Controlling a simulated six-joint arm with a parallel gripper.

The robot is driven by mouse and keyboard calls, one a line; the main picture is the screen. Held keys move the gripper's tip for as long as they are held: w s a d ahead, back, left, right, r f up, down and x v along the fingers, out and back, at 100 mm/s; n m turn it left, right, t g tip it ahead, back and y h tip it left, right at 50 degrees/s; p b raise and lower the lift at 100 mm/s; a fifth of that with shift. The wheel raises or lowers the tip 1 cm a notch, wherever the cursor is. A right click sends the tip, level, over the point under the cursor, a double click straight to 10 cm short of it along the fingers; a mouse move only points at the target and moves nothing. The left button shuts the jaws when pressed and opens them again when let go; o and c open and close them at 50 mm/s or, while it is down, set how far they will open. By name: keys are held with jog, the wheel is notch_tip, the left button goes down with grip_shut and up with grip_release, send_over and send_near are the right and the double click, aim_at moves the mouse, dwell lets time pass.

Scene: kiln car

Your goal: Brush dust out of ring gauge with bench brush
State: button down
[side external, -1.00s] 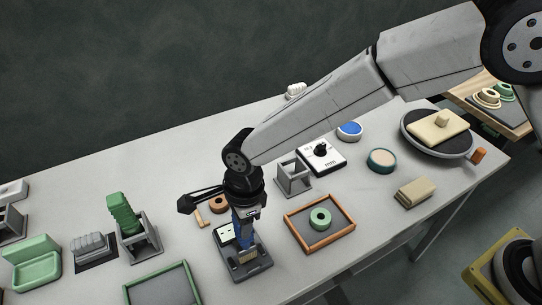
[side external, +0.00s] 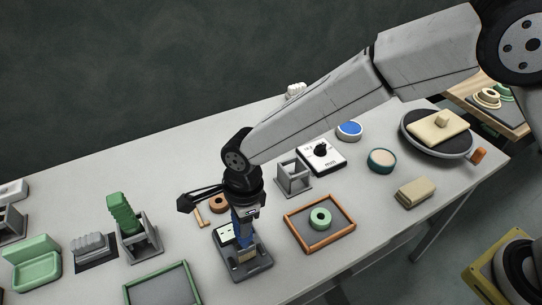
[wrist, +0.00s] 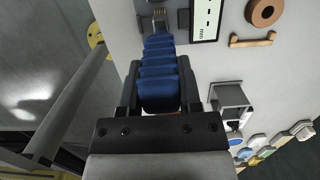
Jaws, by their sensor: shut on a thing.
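My gripper (side external: 243,218) is shut on the ridged blue handle of a brush (side external: 245,243). The handle fills the space between the fingers in the wrist view (wrist: 158,72). The brush is upright with its lower end at a dark grey stand (side external: 263,264); I cannot tell if it touches the stand. A green ring (side external: 320,226) lies flat in an orange-rimmed tray (side external: 291,222), right of my gripper. A brown ring (side external: 222,210) lies behind my gripper and shows whole in the wrist view (wrist: 264,13). I cannot tell which ring is the ring gauge or see dust.
A green-handled tool (side external: 122,211) stands in a grey holder (side external: 142,251) at left. A green-rimmed tray (side external: 190,276) lies front left. A grey open stand (side external: 294,180) and a white dial box (side external: 322,157) are behind the orange tray. The table's front right is mostly clear.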

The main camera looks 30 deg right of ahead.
jog(key=shift+s, duration=0.1)
jog(key=shift+s, duration=0.7)
jog(key=shift+w, duration=0.15)
jog(key=shift+w, duration=0.5)
dwell(0.4)
jog(key=shift+w+r, duration=0.1)
jog(key=shift+w, duration=0.5)
dwell(0.5)
